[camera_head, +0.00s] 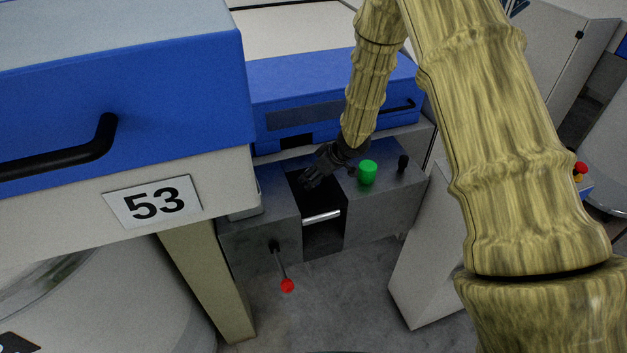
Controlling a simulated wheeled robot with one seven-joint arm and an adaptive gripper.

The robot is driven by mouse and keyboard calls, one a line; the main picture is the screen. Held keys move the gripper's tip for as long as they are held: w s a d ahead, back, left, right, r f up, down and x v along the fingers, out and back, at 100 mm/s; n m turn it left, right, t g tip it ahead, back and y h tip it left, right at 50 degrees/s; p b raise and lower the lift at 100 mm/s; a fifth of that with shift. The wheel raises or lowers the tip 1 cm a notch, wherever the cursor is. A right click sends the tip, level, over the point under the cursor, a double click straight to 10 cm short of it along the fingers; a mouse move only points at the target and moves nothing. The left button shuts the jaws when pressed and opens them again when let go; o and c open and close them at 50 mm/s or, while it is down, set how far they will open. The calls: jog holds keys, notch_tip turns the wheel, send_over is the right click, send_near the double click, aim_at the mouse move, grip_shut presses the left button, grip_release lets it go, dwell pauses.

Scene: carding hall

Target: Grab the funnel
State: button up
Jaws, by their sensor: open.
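My gripper (309,184) is dark and open. It points down and to the left, over the dark recess of a grey metal unit (262,208) in the middle of the view. I cannot make out a clear funnel shape; the gripper and the shadow hide part of the recess. A shiny silver roller or bar (321,216) lies across the recess below the gripper. It looks apart from the fingers. I cannot see anything between the fingers.
A lever with a red ball (287,285) sticks out in front. Grey floor (330,300) is open below.

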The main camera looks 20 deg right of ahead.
jog(key=shift+w+a+f, duration=0.15)
jog(key=shift+w+f, duration=0.1)
jog(key=shift+f, duration=0.2)
jog(key=c, duration=1.2)
jog(key=shift+r, duration=0.1)
